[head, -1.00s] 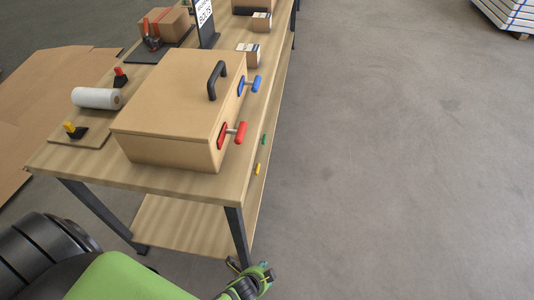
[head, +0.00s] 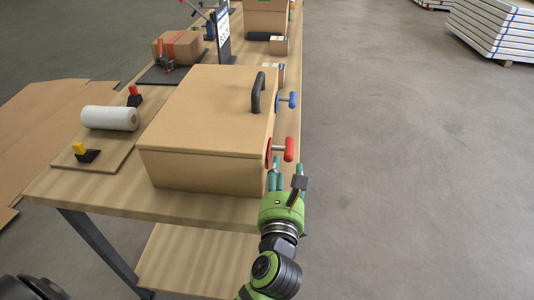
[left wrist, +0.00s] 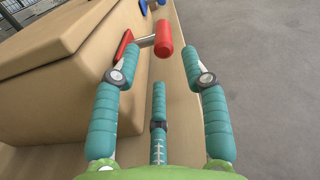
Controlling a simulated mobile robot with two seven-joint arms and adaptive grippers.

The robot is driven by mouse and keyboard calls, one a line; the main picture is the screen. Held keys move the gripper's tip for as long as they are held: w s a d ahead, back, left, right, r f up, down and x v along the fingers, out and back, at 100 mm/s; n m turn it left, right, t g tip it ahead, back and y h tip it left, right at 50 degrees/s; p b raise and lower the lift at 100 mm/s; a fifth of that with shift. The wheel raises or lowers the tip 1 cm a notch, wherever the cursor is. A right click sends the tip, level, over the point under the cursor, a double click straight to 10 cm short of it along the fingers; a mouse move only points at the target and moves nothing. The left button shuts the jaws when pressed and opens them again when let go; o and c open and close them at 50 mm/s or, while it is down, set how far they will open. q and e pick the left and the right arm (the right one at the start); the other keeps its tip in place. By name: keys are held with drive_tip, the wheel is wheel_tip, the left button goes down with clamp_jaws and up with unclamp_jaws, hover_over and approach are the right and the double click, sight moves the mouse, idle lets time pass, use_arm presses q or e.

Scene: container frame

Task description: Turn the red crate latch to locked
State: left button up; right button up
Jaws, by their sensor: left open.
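The crate (head: 205,115) is a tan box with a black handle on its lid. On its right side is the red latch (head: 288,149), a red bar on a short metal stem from a red plate. The red latch also shows in the left wrist view (left wrist: 163,38), just beyond and between my fingertips. My left gripper (head: 286,172) is open and empty, with teal fingers reaching toward the latch from the near side. No clear contact shows. A blue latch (head: 288,100) is farther along the same side. My right gripper is out of view.
The crate stands on a wooden workbench (head: 110,203). A white roll (head: 110,118) and a yellow-topped black piece (head: 85,152) lie to its left. A taped carton (head: 178,47) and a sign (head: 223,35) stand behind.

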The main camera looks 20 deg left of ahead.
sight(289, 153)
use_arm(q)
drive_tip(key=x, duration=0.5)
drive_tip(key=shift+w+d, duration=0.2)
drive_tip(key=shift+w, duration=0.25)
drive_tip(key=shift+w+a+p, duration=0.1)
drive_tip(key=shift+w+p, duration=0.2)
drive_tip(key=shift+w, duration=0.05)
drive_tip(key=shift+w+a, duration=0.1)
drive_tip(key=shift+w, duration=0.05)
clamp_jaws()
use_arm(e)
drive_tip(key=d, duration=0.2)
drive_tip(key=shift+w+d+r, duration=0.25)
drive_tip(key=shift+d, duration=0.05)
